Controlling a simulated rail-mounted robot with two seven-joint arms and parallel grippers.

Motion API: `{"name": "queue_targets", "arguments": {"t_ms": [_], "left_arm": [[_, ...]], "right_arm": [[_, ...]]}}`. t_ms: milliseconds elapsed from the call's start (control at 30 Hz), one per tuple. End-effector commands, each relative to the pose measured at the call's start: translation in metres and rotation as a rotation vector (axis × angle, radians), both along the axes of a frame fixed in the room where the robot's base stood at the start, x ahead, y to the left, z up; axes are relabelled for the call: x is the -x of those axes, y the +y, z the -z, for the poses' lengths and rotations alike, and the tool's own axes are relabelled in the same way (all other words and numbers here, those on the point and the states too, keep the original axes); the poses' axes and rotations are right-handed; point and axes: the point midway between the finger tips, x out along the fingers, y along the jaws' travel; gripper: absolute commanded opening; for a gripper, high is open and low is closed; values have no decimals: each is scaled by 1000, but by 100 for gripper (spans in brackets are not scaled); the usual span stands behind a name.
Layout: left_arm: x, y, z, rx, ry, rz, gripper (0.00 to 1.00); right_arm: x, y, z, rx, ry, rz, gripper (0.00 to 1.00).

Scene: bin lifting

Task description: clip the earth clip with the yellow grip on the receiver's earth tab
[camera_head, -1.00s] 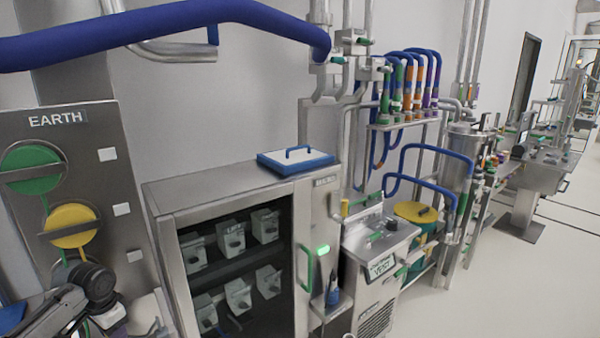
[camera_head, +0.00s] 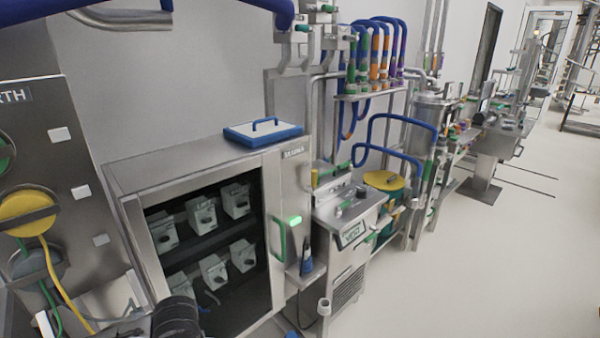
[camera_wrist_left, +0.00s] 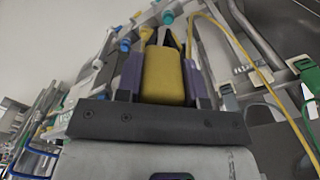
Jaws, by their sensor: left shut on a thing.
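The earth clip's yellow grip (camera_wrist_left: 163,76) sits upright between the two fingers of my left gripper (camera_wrist_left: 166,84) in the left wrist view. The gripper is shut on it, and the clip's dark jaws show just beyond the grip. A yellow cable (camera_wrist_left: 243,58) crosses the right of that view. In the head view a yellow cable (camera_head: 62,285) hangs from the yellow reel (camera_head: 27,212) on the earth panel (camera_head: 75,150). My left arm shows at the bottom edge there, but its fingers are out of frame. I cannot make out the receiver's earth tab. My right gripper is not in view.
A glass-fronted steel cabinet (camera_head: 195,158) with a blue-edged tray (camera_head: 262,133) on top stands at centre left. A vent unit (camera_head: 350,215), a drum with a yellow lid (camera_head: 384,180) and pipework stand beyond it. The floor (camera_head: 480,270) at right is clear.

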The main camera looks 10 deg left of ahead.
Motion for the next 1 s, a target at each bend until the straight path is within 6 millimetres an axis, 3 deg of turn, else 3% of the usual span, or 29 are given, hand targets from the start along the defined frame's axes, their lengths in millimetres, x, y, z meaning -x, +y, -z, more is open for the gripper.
{"name": "queue_targets", "arguments": {"t_ms": [33,200,467,733,1000], "left_arm": [[1,-16,-10,0,-6,54,4],[-5,-46,-36,-1,-6,155,4],[-28,-61,-100,-2,-4,189,4],[-16,-61,-141,-1,3,190,4],[-1,-61,-200,0,5,191,4]], "right_arm": [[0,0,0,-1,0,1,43],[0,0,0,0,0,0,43],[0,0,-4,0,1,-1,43],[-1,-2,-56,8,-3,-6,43],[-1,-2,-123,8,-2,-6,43]]}}
